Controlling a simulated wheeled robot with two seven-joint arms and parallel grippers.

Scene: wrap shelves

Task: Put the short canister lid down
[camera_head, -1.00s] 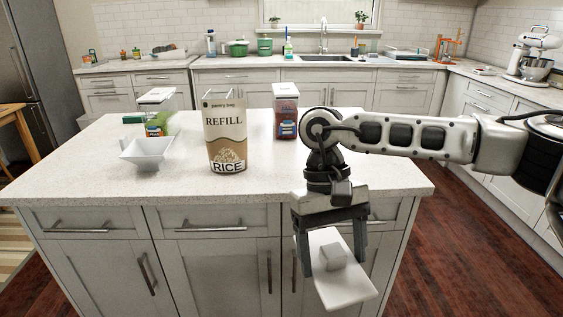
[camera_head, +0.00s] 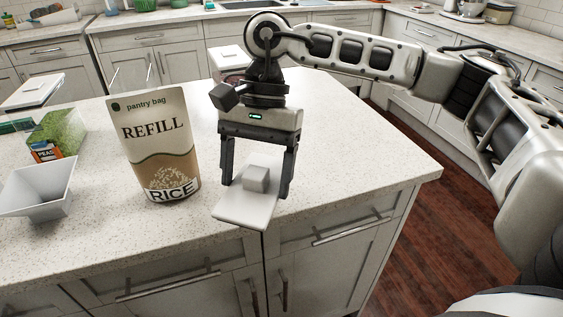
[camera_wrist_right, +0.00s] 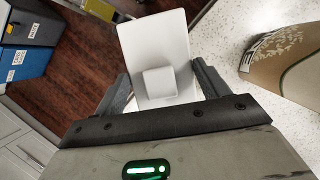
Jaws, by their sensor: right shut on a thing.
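The canister lid (camera_head: 243,210) is a white square plate with a small block knob (camera_head: 256,179) on top. My right gripper (camera_head: 256,172) points down with its fingers at opposite sides of the lid and is shut on it. The lid is near the front edge of the island counter (camera_head: 330,165); the head view does not clearly show whether it touches. In the right wrist view the lid (camera_wrist_right: 158,50) sits between the fingers, with floor behind it on the left and counter on the right. My left gripper is not in view.
A rice refill bag (camera_head: 160,150) stands just left of the lid. A white bowl (camera_head: 38,188) and a white-lidded canister of peas (camera_head: 58,132) are at the far left. Another white-lidded canister (camera_head: 229,60) stands behind my right arm. Counter to the right is clear.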

